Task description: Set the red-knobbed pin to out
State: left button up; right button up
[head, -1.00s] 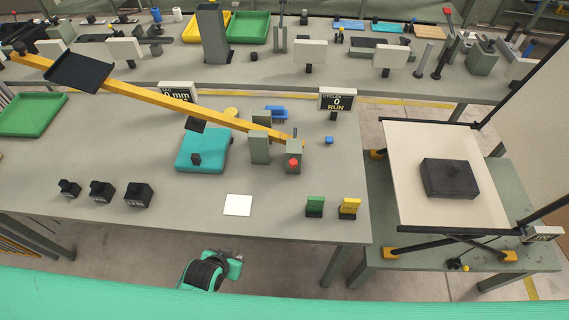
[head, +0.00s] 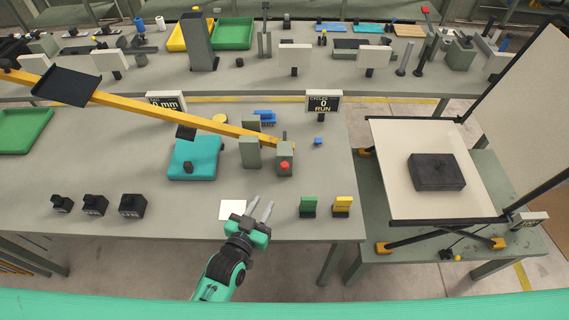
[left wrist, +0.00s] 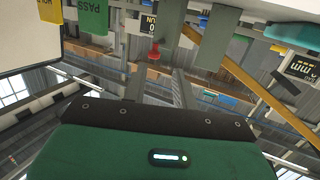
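The red-knobbed pin (head: 285,165) sits on the front of a small grey-green block (head: 285,151) at the right end of the yellow beam (head: 160,109). The red knob also shows in the left wrist view (left wrist: 154,50), ahead of the fingers. My left gripper (head: 262,204) is over the table's front edge, beside a white square. Its two fingers are apart with nothing between them, in the left wrist view too (left wrist: 158,80). It is in front of the pin and clear of it. My right gripper is in neither view.
A grey upright post (head: 250,153) stands just left of the pin's block. A teal box (head: 194,160) and black weights (head: 132,206) are to the left. Bare tabletop lies between gripper and pin.

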aim_at(283, 168)
pick_arm(q)
jog(key=shift+t, duration=0.6)
jog(key=p+x, duration=0.1)
jog(key=x, duration=0.4)
jog(key=r+p+x, duration=0.1)
jog(key=x, duration=0.3)
jog(key=d+p+x, duration=0.1)
jog(key=x, duration=0.4)
jog(key=shift+w+r+p, duration=0.1)
jog(key=shift+r+p, duration=0.2)
jog(key=shift+p, duration=0.05)
grip_shut()
jog(key=s+p, duration=0.1)
jog(key=s, duration=0.4)
jog(key=shift+s+f+p, duration=0.1)
jog(key=shift+s+p, duration=0.05)
jog(key=shift+p, duration=0.15)
